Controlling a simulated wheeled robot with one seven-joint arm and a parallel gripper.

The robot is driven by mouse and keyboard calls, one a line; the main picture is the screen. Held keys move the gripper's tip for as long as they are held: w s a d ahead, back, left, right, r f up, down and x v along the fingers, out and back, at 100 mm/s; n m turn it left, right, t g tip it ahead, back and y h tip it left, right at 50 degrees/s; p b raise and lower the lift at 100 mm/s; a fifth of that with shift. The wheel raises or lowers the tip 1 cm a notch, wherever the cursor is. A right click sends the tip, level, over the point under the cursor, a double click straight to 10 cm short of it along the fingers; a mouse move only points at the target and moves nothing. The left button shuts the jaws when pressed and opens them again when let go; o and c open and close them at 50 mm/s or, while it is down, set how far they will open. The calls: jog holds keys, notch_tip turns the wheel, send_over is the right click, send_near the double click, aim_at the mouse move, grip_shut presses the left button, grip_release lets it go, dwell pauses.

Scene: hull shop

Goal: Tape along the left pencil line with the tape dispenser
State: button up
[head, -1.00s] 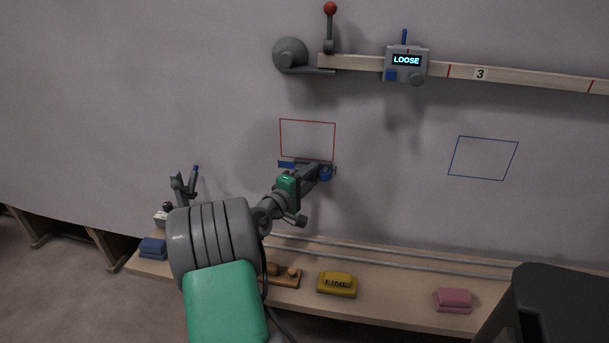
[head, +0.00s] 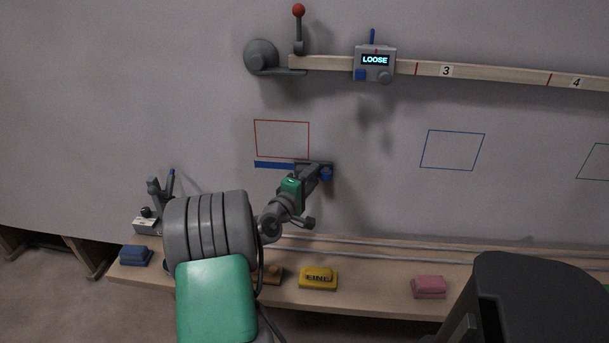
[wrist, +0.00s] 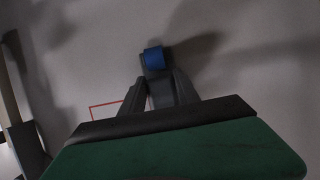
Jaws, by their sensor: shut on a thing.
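My gripper (head: 312,172) is shut on the tape dispenser (head: 326,174), which has a blue roll and is against the grey wall. In the wrist view the dispenser's blue roll (wrist: 154,59) shows just beyond my fingertips. A strip of blue tape (head: 273,165) runs on the wall to the left of the dispenser, just below the red-outlined shape (head: 282,121). The dispenser is at the strip's right end, near the lower right corner of the red outline. I cannot make out a pencil line; the tape or my gripper may cover it.
A wooden rail (head: 430,68) with a box reading LOOSE (head: 375,61) and a red-knobbed lever (head: 298,30) is above. Blue (head: 452,131) and green outlines are to the right. A wooden shelf (head: 375,287) below holds yellow (head: 318,278), pink (head: 429,287) and blue (head: 136,255) blocks.

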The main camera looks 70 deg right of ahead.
aim_at(326, 177)
jog(key=shift+s+d+r+p, duration=0.1)
jog(key=shift+s+p, duration=0.15)
jog(key=shift+s, duration=0.45)
jog(key=shift+s+d+f+p, duration=0.1)
jog(key=shift+s+p, duration=0.15)
jog(key=shift+s, duration=0.5)
jog(key=shift+s+d+r+p, duration=0.1)
jog(key=shift+s+p, duration=0.15)
jog(key=shift+s, duration=0.45)
jog(key=o, duration=0.8)
jog(key=c, duration=0.8)
jog(key=shift+w, duration=0.1)
jog(key=shift+a, duration=0.6)
jog(key=shift+s+a, duration=0.25)
jog(key=shift+a, duration=1)
jog(key=shift+s+a, duration=0.25)
jog(key=shift+a, duration=1)
jog(key=shift+s+a+r, duration=0.1)
jog(key=shift+s+a, duration=0.1)
jog(key=shift+a, duration=1.05)
jog(key=shift+s+a, duration=0.2)
jog(key=shift+a, duration=1)
